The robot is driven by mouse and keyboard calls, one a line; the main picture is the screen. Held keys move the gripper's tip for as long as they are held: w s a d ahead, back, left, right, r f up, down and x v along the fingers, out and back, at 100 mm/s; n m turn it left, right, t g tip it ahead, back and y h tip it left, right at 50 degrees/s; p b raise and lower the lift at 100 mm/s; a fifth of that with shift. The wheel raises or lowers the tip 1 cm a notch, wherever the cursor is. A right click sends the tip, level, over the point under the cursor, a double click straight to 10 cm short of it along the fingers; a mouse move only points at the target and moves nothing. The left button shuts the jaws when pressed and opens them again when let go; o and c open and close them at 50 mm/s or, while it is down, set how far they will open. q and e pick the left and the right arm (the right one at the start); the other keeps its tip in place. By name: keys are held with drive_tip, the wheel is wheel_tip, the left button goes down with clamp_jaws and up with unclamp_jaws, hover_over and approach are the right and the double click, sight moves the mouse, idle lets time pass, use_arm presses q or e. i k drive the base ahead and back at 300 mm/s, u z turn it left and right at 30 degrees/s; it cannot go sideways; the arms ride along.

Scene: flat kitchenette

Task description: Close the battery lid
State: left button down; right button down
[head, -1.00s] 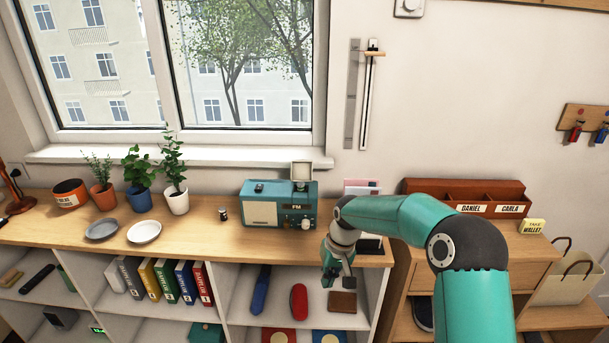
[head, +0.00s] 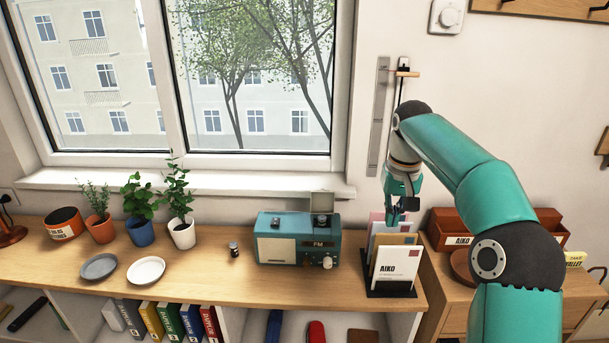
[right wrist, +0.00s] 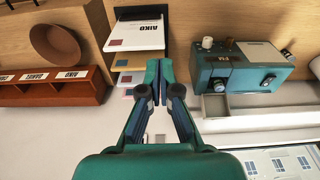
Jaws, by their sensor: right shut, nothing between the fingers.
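A teal radio (head: 298,246) marked FM stands on the wooden counter in the head view. A pale lid (head: 322,200) stands raised at the back right of its top; I take it as the battery lid. The radio also shows in the right wrist view (right wrist: 228,72), inverted and to the right. My right gripper (head: 405,207) is shut and empty, to the right of the radio and above the letter rack. Its closed fingers also show in the right wrist view (right wrist: 157,95). My left gripper is not in view.
A letter rack (head: 392,291) with an AIKO letter stands right of the radio, under my right gripper. A small dark cylinder (head: 234,249), two plates and several potted plants stand to the left. The window sill (head: 200,185) juts out behind. Counter in front of the radio is clear.

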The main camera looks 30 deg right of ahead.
sight(322, 200)
drive_tip(key=z, duration=0.05)
drive_tip(key=i, duration=1.05)
drive_tip(key=z, duration=0.05)
